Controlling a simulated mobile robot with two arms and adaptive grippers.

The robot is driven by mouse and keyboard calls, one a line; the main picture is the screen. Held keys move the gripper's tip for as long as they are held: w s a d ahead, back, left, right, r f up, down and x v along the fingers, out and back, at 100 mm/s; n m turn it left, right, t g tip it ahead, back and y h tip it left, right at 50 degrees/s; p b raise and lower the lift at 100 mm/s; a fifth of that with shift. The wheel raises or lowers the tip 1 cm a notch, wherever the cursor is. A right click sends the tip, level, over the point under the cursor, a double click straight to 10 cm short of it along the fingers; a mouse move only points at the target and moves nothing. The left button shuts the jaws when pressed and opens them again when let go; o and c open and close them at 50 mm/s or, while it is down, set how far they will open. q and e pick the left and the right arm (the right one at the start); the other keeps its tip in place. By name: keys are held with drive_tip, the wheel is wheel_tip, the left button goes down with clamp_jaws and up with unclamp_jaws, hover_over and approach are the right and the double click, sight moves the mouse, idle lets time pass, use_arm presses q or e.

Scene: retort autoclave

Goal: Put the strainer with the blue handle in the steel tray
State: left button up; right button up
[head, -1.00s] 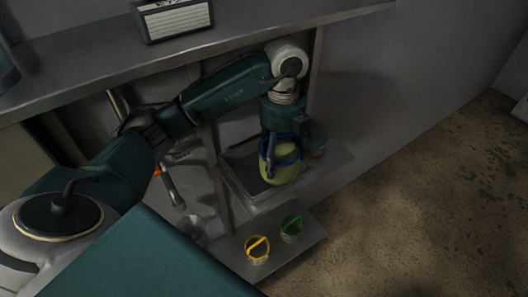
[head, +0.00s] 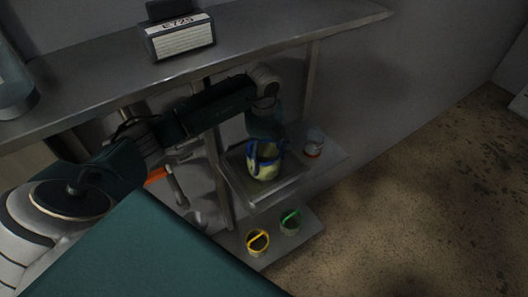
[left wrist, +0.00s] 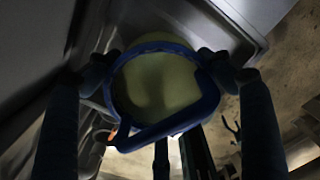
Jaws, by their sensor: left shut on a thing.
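The strainer with the blue handle (head: 265,170) has a pale yellow-green bowl and a blue rim. My left gripper (head: 266,145) points down from above and is shut on it. The steel tray (head: 233,183) is on a shelf below the upper counter, and the strainer is over its inside. I cannot tell whether the strainer touches the tray floor. In the left wrist view the strainer (left wrist: 155,85) sits between the two fingers (left wrist: 165,72), its blue handle towards the bottom of the picture. My right gripper is not in view.
A yellow-handled strainer (head: 257,242) and a green-handled strainer (head: 290,222) stand on a lower shelf. The upper counter (head: 270,40) overhangs, with a label box (head: 178,38) on it. Shelf posts stand close to my arm.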

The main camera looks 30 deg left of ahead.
use_arm(q)
drive_tip(key=shift+f, duration=0.15)
drive_tip(key=o, duration=1.5)
drive_tip(key=shift+r, duration=0.3)
drive_tip(key=shift+r+b, duration=0.3)
drive_tip(key=shift+r, duration=0.05)
wheel_tip(320, 180, up, 5)
drive_tip(key=shift+d+r+b, duration=0.1)
drive_tip(key=shift+r+b, duration=0.05)
drive_tip(key=shift+b, duration=0.6)
drive_tip(key=shift+r, duration=0.6)
